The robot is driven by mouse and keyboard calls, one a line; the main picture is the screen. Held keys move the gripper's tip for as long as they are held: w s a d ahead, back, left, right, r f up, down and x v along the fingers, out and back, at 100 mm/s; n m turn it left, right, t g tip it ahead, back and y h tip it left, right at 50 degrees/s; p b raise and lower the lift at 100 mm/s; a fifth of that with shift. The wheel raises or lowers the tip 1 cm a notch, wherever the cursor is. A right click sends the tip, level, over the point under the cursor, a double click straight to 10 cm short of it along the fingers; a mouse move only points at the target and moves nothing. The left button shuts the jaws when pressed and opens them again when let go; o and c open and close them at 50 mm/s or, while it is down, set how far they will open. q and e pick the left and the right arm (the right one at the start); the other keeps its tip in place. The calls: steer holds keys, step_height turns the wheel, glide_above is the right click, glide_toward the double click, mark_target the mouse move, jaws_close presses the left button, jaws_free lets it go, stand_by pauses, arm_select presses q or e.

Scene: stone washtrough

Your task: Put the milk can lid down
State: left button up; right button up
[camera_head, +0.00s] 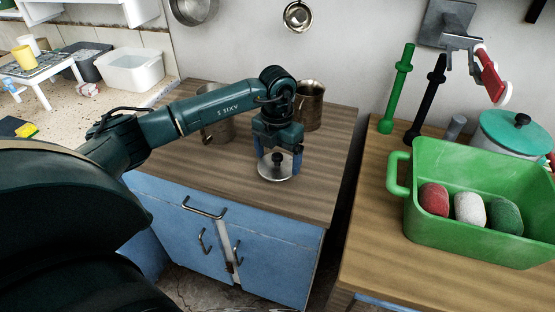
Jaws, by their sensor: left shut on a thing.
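The milk can lid (274,171) is a round, shiny metal disc with a dark knob, above or on the wooden counter near its front edge. My left gripper (278,160) points down over it, shut on the lid, with one blue finger at each side. I cannot tell whether the lid's underside touches the counter. Behind the gripper stands a metal can (310,106), partly hidden by my wrist. Another metal vessel (217,129) stands to the left, partly hidden behind my forearm. My right gripper is not in view.
The wooden counter (315,185) is clear right of the lid. A gap separates it from a second wooden top (385,250) bearing a green bin (470,250) with several coloured rolls, a lidded pot (510,137) and upright green and black objects. A white basin (130,72) stands at left.

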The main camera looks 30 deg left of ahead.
mark_target(277, 155)
arm_select(q)
steer(key=shift+f, duration=0.8)
steer(key=shift+f, duration=0.15)
steer(key=o, duration=0.8)
steer(key=shift+c, duration=0.2)
step_height(277, 155, up, 12)
steer(key=shift+r, duration=0.2)
